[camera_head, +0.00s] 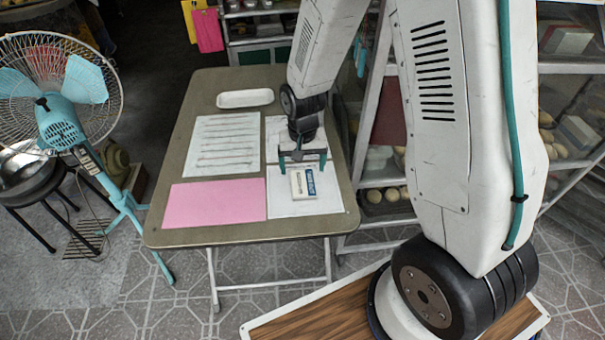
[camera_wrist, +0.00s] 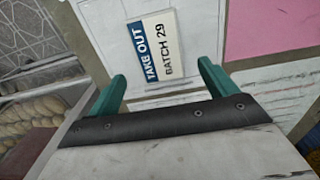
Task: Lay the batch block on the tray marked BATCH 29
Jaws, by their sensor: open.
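A small white block (camera_head: 303,183) with a blue band lies on a white sheet (camera_head: 290,208) at the right front of the table. In the wrist view the block (camera_wrist: 148,48) reads "TAKE OUT" on the blue band and "BATCH 29" beside it. My gripper (camera_head: 302,163) is open and points down, with its teal fingers just behind the block in the head view. In the wrist view the gripper (camera_wrist: 161,76) has nothing between its fingers. I cannot make out a tray marked BATCH 29.
The table (camera_head: 190,130) also holds a pink sheet (camera_head: 218,201), a lined white sheet (camera_head: 222,145) and an empty white dish (camera_head: 245,98). A fan (camera_head: 62,122) stands to the left. Shelves with round loaf-like items (camera_head: 380,194) stand close on the right.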

